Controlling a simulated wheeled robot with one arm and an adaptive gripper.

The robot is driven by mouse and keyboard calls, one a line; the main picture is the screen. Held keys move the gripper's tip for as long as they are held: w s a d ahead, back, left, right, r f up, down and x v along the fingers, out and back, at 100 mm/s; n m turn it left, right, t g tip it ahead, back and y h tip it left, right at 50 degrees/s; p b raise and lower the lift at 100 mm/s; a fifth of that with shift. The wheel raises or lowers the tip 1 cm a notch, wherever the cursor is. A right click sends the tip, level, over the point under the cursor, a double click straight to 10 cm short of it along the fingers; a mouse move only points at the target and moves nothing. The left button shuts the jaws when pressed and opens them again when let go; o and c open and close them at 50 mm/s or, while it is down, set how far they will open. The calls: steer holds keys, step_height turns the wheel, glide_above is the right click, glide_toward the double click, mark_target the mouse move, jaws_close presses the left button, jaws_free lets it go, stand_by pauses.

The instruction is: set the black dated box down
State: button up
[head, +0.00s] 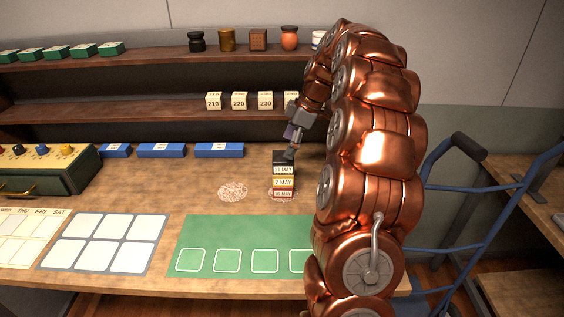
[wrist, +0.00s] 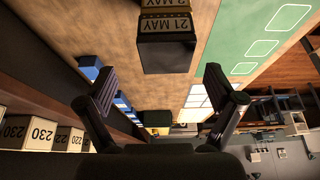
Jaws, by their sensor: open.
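The black dated box (head: 283,157), labelled 21 MAY in the wrist view (wrist: 166,54), sits on top of a small stack. Under it is a yellow box (head: 283,183) marked 2 MAY, and below that a red box (head: 281,194) whose date is hard to read. My gripper (head: 291,152) is just above the stack in the head view. In the wrist view its two fingers (wrist: 158,80) are spread wide with nothing between them, and the black box lies ahead of them. The exact gap to the box cannot be told.
A pale patterned round patch (head: 233,191) lies left of the stack. Blue blocks (head: 162,150) line the back of the counter. Numbered cream boxes (head: 239,101) and jars (head: 227,40) stand on shelves behind. The green mat (head: 245,237) in front is empty.

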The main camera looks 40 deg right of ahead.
mark_target(283, 159)
steer(key=shift+s+a+f+p, duration=0.1)
steer(key=shift+a+f+p, duration=0.2)
steer(key=shift+f, duration=0.25)
steer(key=shift+a+f+p, duration=0.2)
steer(key=shift+f+p, duration=0.1)
steer(key=shift+f, duration=0.2)
steer(key=shift+p+x, duration=0.3)
steer(key=shift+x, duration=1.1)
steer(key=shift+d, duration=0.1)
steer(key=c, duration=1.4)
steer(key=shift+r+b, duration=0.7)
steer(key=shift+r, duration=1.05)
steer(key=s+a+b, duration=0.1)
steer(key=s+a, duration=0.1)
steer(key=a, duration=0.5)
steer(key=s+a+r+b, duration=0.1)
steer(key=s+a+b, duration=0.1)
steer(key=a, duration=0.6)
steer(key=shift+s+a+r, duration=0.2)
steer(key=shift+s+a, duration=0.05)
steer(key=shift+s, duration=0.1)
